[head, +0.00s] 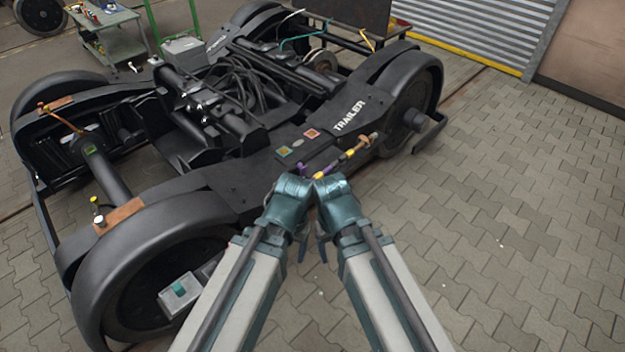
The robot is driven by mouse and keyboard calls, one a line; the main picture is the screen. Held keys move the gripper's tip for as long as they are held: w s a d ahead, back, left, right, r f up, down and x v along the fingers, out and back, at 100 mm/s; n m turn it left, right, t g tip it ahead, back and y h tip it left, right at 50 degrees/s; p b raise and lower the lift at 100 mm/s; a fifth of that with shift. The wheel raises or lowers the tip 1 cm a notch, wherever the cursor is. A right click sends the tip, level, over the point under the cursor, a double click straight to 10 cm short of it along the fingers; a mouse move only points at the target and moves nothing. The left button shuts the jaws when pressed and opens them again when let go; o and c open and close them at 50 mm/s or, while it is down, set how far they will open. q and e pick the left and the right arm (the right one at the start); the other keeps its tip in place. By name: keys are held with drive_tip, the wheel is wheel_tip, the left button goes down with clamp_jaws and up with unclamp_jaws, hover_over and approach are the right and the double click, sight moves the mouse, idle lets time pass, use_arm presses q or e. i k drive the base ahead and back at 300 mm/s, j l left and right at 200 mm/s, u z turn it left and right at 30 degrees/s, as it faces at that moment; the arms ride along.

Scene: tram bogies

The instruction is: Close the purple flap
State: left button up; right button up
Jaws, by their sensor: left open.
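A small purple part (304,171), likely the flap, shows at the near side of the black bogie frame, just beyond my wrists. My arms hide part of it, and I cannot tell how far open it stands. My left gripper (293,257) points down in front of the bogie's near side, open and empty. My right gripper (323,248) hangs close beside it, mostly hidden behind its own arm, so its jaws cannot be judged. Neither gripper visibly touches the purple part.
A yellow and purple fitting (351,152) lies along the frame by the TRAILER lettering. A grey box (178,294) stands by the near wheel. Paved floor (520,220) at right is free.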

sight(303, 171)
drive_tip(key=j, duration=0.2)
drive_tip(key=i+l+z, duration=0.1)
drive_tip(key=i, duration=0.45)
drive_tip(key=i+l+z, duration=0.15)
drive_tip(key=i, duration=0.45)
